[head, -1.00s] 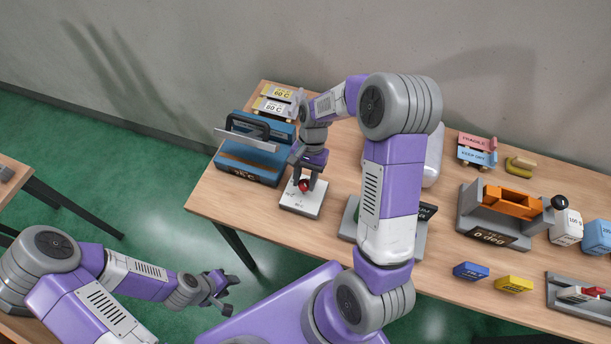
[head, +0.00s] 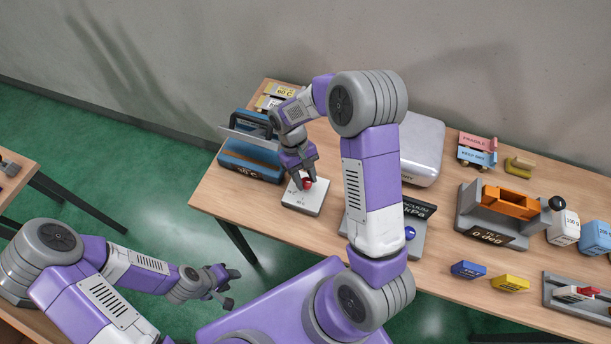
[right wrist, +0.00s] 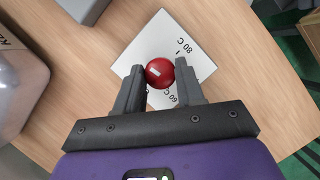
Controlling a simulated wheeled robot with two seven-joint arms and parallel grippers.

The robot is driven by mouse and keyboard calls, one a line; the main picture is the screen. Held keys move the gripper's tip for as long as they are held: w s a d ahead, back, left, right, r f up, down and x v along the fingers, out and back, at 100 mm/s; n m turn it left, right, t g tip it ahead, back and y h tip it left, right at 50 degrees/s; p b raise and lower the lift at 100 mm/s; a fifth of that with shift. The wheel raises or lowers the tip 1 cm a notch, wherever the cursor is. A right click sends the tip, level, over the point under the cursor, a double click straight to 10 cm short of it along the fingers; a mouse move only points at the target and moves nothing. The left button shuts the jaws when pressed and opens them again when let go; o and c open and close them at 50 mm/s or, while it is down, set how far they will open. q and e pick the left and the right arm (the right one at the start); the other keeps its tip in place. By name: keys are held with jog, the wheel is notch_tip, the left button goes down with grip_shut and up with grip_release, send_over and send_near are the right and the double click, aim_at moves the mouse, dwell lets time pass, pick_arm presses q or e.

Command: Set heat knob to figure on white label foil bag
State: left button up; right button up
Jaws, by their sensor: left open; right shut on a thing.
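The red heat knob (head: 307,184) sits on a white dial plate (head: 300,204) in front of the blue heat machine (head: 250,160). My right gripper (right wrist: 160,76) has its fingers on either side of the red knob (right wrist: 159,68), shut on it. My left gripper (head: 228,283) is open and empty off the table.
A yellow label bag (head: 286,91) lies behind the white label one. A grey box (head: 423,150), a vacuum gauge stand (head: 413,228) and an orange angle fixture (head: 510,202) stand to the right. Blue (head: 468,269) and yellow (head: 510,283) blocks lie near the front edge.

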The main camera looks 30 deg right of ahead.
jog(key=n, duration=0.2)
jog(key=n+h, duration=0.1)
jog(key=n, duration=0.1)
jog(key=shift+a+n+t+h, duration=0.2)
jog(key=shift+n+t+h, duration=0.1)
jog(key=shift+t, duration=0.1)
jog(key=n+h, duration=0.1)
jog(key=n, duration=0.2)
jog(key=shift+s+n+t, duration=0.1)
jog(key=shift+n+t, duration=0.2)
jog(key=shift+t, duration=0.1)
jog(key=n+t+h+b, duration=0.1)
jog(key=n, duration=0.3)
jog(key=shift+s+a, duration=0.1)
jog(key=shift+s+n+t+b, duration=0.1)
jog(key=shift+n+t+b, duration=0.5)
jog(key=shift+n, duration=1.2)
jog(key=shift+n+t, duration=0.3)
jog(key=o, duration=1)
jog(key=shift+h, duration=0.3)
